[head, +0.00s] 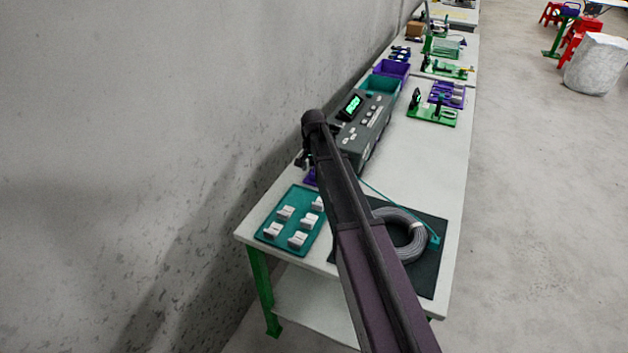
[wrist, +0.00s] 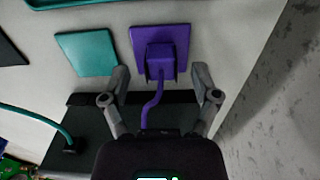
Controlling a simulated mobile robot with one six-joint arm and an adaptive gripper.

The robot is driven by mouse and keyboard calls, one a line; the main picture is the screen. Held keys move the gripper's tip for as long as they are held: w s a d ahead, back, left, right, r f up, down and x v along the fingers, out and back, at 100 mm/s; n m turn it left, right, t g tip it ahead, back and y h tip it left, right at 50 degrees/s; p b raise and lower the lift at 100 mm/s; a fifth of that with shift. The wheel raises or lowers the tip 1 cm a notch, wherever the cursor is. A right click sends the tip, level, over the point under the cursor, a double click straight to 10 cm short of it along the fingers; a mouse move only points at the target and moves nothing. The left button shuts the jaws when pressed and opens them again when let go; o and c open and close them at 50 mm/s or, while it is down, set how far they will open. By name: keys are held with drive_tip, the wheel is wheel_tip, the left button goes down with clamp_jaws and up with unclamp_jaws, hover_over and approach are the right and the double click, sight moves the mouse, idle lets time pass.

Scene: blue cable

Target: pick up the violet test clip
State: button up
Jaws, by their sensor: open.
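The violet test clip (wrist: 161,58) is a small block on a flat violet pad (wrist: 176,33) in the wrist view. A violet lead runs from it down to a dark instrument. My gripper (wrist: 162,74) is open and empty, with one grey finger on each side of the clip in the picture. I cannot tell whether the fingers are level with it or above it. In the head view a bit of violet (head: 311,177) shows beside my arm, which hides most of that spot. My gripper there (head: 301,162) is mostly hidden too.
A teal pad (wrist: 87,52) lies beside the violet one. The grey instrument (head: 368,125) has a green display. A teal tray (head: 270,231) holds several white blocks. A coil of grey cable (head: 416,245) lies on a dark mat (head: 433,270). The wall is close on the left.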

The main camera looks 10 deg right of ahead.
drive_tip(key=shift+f+b, duration=0.8)
drive_tip(key=shift+f, duration=0.3)
drive_tip(key=c, duration=0.8)
